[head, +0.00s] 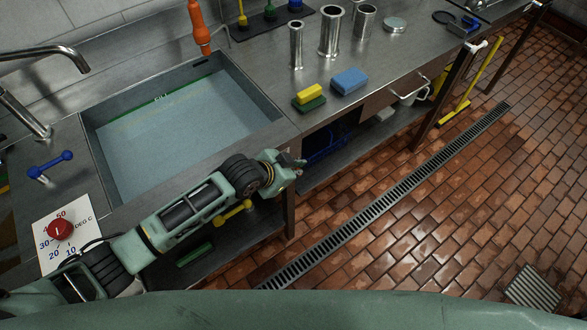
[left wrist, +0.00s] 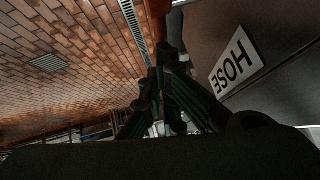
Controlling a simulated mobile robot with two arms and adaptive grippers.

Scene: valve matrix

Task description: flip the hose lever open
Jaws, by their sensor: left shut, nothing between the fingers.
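My left gripper (head: 298,163) is shut and empty, just in front of the counter edge to the right of the sink. It also shows in the left wrist view (left wrist: 168,48), with its fingers together. A white HOSE label (left wrist: 237,62) is on the dark panel to the right of the fingers there. A yellow handle-like part (head: 232,212) shows below the sink front, partly behind my left arm. I cannot tell whether it is the hose lever. No lever is clear in the left wrist view. My right gripper is not in view.
The sink (head: 270,137) holds water. A blue handle (head: 50,165) and a red knob (head: 60,230) on a numbered plate are at the left. Yellow and blue sponges (head: 349,80) and metal cylinders (head: 331,35) stand on the counter. The tiled floor (head: 420,210) is mostly clear.

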